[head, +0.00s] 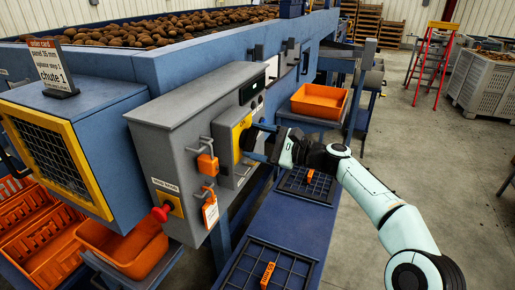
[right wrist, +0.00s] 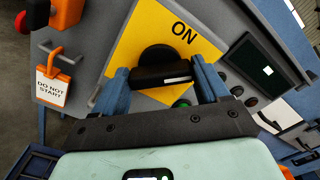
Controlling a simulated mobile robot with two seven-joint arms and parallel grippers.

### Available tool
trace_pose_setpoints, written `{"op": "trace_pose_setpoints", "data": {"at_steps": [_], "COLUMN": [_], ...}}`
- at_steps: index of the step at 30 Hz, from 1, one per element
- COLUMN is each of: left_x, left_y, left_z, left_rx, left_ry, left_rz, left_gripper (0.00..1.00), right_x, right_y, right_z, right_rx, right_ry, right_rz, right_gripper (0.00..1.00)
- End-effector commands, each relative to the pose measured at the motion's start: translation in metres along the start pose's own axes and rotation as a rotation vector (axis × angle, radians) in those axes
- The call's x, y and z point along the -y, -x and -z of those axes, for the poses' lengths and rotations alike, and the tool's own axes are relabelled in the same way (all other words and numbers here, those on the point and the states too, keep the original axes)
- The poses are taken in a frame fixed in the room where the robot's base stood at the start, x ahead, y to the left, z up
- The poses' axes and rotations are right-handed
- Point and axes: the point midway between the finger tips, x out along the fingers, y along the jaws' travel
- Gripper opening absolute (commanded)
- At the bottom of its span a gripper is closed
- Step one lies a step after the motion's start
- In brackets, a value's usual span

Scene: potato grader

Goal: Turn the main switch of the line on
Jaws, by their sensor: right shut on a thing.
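The main switch is a black rotary knob (right wrist: 162,62) on a yellow plate (right wrist: 125,50) marked ON, seen in the right wrist view. The plate (head: 237,146) also shows in the head view, on the front of the grey control box (head: 190,105). My right gripper (head: 256,138) reaches the switch from the right. In the right wrist view its two blue fingers (right wrist: 160,84) stand on either side of the knob's handle, shut on it. The handle lies across the picture, with ON above and to its right. My left gripper is not in view.
A red stop button (head: 160,213) sits lower left on the box. Orange crates (head: 320,101) stand nearby. A blue bench (head: 285,222) runs below my right arm.

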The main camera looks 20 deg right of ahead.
Motion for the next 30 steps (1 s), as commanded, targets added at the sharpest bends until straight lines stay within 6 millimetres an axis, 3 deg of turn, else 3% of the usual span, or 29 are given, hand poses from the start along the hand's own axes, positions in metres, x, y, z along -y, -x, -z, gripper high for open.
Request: {"op": "trace_pose_setpoints", "data": {"at_steps": [15,30], "left_x": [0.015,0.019], "left_y": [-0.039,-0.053], "left_z": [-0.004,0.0], "left_rx": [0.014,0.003], "left_ry": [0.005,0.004], "left_rz": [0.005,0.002], "left_gripper": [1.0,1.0], "right_x": [-0.002,-0.002], "right_y": [0.0,0.0], "right_z": [0.001,0.001], "right_rx": [0.002,0.001], "right_ry": [0.483,0.775], "right_rz": [0.001,0.001], "right_gripper": [0.44,0.44]}}
